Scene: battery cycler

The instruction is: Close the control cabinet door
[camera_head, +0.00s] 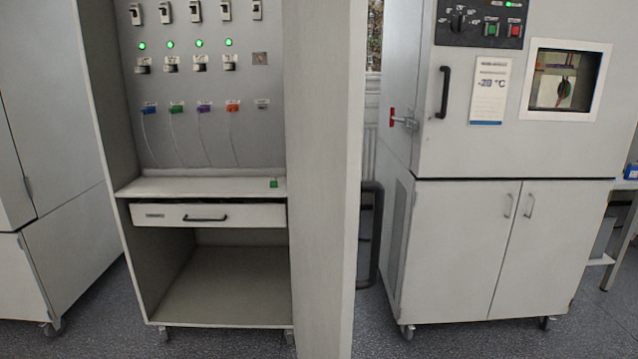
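The control cabinet (102,120) stands left of the middle and its front is open. Inside are switches, several green lamps and coloured plugs with thin cables, above a shelf and a drawer (175,216). The cabinet door (322,180) appears as a tall pale panel along the cabinet's right side, swung out towards me and seen at a steep angle. Its top and bottom run out of the picture, and I see no handle on it. Neither of my grippers is in view.
A test chamber (440,150) with a window, black handle and two lower doors stands to the right, beyond a narrow gap. Another grey cabinet (75,240) stands at the far left. A table (625,215) is at the right edge. Little floor shows in front.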

